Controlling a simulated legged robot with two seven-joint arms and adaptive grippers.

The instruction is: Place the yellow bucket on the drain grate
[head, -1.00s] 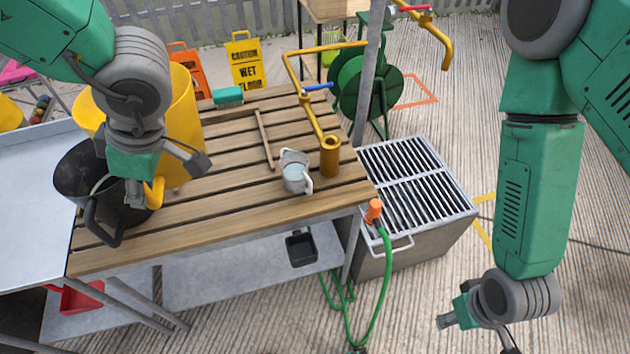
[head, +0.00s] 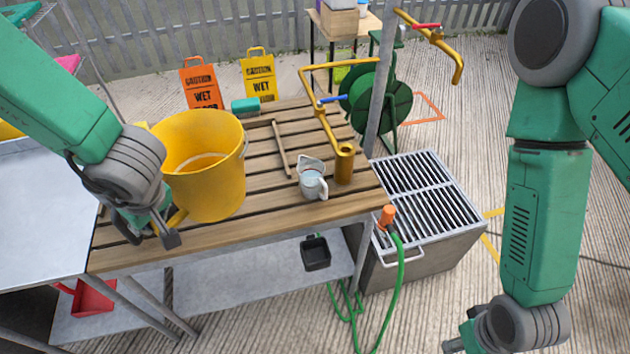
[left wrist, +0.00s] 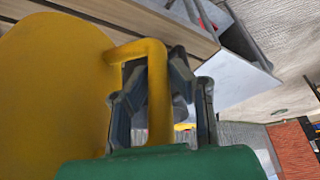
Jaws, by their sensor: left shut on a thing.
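The yellow bucket (head: 208,175) is upright over the front left of the slatted wooden table; I cannot tell whether its base touches the planks. My left gripper (head: 168,232) is shut on the bucket's side handle, low at its front left. The left wrist view shows the yellow handle (left wrist: 157,95) between the fingers of the left gripper (left wrist: 180,85), with the bucket wall (left wrist: 45,90) at left. The drain grate (head: 425,192) is a metal slatted top on a grey box, right of the table, with nothing on it. My right gripper (head: 462,344) is low at right, cut off by the frame edge.
A grey post (head: 382,85) rises behind the grate. A green hose (head: 399,300) with orange connector hangs at the grate's near-left edge.

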